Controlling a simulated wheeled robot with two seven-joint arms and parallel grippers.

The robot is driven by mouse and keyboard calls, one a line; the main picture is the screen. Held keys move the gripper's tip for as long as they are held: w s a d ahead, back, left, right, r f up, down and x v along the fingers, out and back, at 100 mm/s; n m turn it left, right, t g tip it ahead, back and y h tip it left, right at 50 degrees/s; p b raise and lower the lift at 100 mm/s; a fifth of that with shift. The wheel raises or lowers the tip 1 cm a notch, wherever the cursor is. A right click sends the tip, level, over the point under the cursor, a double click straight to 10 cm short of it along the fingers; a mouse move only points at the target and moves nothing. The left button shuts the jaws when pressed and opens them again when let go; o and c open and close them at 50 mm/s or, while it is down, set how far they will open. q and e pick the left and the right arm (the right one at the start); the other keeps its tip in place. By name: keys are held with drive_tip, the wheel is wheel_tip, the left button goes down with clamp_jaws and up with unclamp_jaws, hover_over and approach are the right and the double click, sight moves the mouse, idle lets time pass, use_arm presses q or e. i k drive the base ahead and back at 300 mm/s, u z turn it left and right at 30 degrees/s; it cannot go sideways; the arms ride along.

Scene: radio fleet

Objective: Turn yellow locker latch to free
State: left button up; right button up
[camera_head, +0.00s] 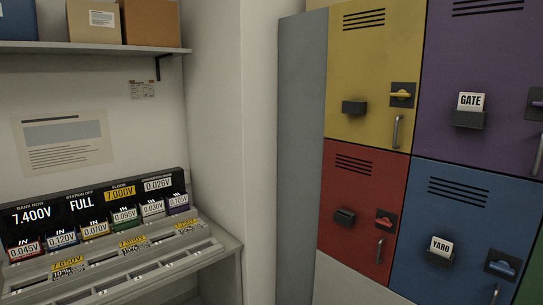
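The yellow locker (372,70) is the upper left door of the locker block, on the right side of the head view. Its door looks closed. Its latch (402,94) is a small yellow handle lying roughly level on a dark square plate, near the door's right edge. A grey vertical pull handle (397,132) is below the latch. A dark card holder (354,107) sits left of the latch and shows no card. Neither of my grippers is in view.
Red (362,205), blue (461,225) and purple (477,85) lockers adjoin the yellow one. A bench (130,270) with small coloured units and voltage displays stands at left, under a shelf (90,47) with boxes. A white wall (230,120) lies between.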

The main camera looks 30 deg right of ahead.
sight(400, 95)
drive_tip(key=z, duration=1.05)
drive_tip(key=i, duration=1.05)
drive_tip(key=z, duration=1.1)
